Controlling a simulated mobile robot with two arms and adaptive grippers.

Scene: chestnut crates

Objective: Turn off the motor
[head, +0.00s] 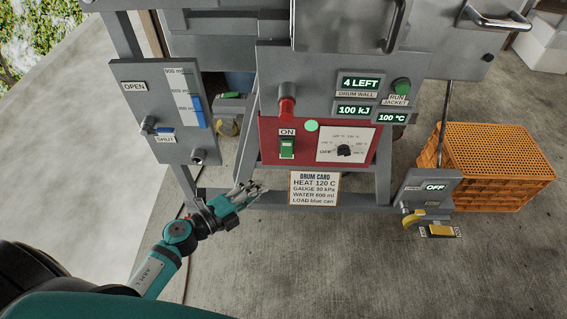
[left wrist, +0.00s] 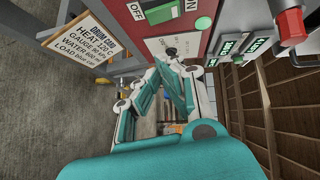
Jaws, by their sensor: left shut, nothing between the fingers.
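No control in view has a readable motor label. A red panel (head: 268,150) carries a green rocker switch (head: 287,147) marked ON; the switch also shows in the left wrist view (left wrist: 160,13). A round pale green lamp (head: 312,126) and a black dial (head: 344,150) are on the same panel. A small grey box (head: 422,190) at the lower right shows OFF, with a yellow pedal-like part (head: 441,230) below it. My left gripper (head: 258,189) is shut and empty, below the red panel and left of the drum card. My right gripper is not in view.
The drum card (head: 314,188) hangs below the red panel. A red-tipped lever (head: 286,106) and a green run button (head: 401,86) are above. A grey OPEN/SHUT panel (head: 150,115) stands left. An orange crate (head: 498,192) stands right. Concrete floor is clear in front.

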